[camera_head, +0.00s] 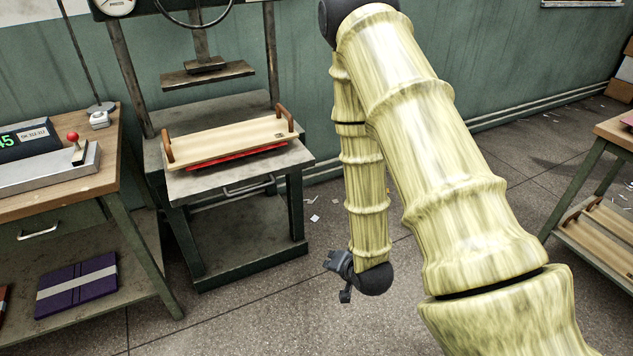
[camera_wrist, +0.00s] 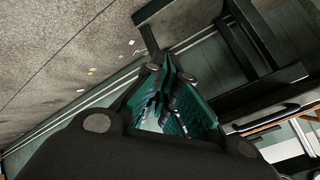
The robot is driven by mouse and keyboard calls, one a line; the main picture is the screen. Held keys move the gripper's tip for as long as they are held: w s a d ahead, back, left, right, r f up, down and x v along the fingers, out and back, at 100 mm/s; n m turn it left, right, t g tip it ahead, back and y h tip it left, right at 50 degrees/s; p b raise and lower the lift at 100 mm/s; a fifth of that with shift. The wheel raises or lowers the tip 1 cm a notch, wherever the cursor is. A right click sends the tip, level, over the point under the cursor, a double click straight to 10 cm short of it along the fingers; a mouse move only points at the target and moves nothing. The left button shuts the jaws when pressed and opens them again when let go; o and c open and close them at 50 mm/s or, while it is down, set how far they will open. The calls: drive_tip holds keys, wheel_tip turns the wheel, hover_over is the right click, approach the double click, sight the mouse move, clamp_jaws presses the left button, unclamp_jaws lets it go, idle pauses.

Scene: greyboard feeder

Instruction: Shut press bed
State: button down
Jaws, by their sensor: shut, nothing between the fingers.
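The press bed (camera_head: 205,188) is a grey plate that juts out toward me from the press (camera_head: 135,75), with a bar handle (camera_head: 248,188) on its front edge. On the bed lies a red item (camera_head: 235,162), mostly hidden under a pale wooden board (camera_head: 225,138) with two brown end handles. My gripper (camera_head: 338,272) hangs low, to the right of and below the bed, apart from it. In the wrist view my gripper (camera_wrist: 172,92) has its fingers together with nothing between them, and a dark bar handle (camera_wrist: 265,118) shows at the right.
A bench (camera_head: 100,190) at the left holds a display box (camera_head: 25,140) and a red-knobbed lever (camera_head: 75,145), with a purple folder (camera_head: 78,285) on its shelf. A wooden table (camera_head: 615,132) stands at the right. The floor before the press is clear apart from paper scraps.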

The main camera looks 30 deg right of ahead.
drive_tip(key=w+d+r+m+t+b, duration=0.5)
drive_tip(key=w+r+b, duration=0.1)
drive_tip(key=w+b, duration=0.15)
drive_tip(key=m+t+b, duration=0.3)
drive_tip(key=b, duration=0.1)
approach(313, 161)
drive_tip(key=w+b, duration=0.1)
drive_tip(key=w, duration=0.2)
drive_tip(key=w+b, duration=0.1)
drive_tip(key=w, duration=0.2)
drive_tip(key=shift+f, duration=0.2)
drive_tip(key=shift+w, duration=0.55)
drive_tip(key=shift+r, duration=0.1)
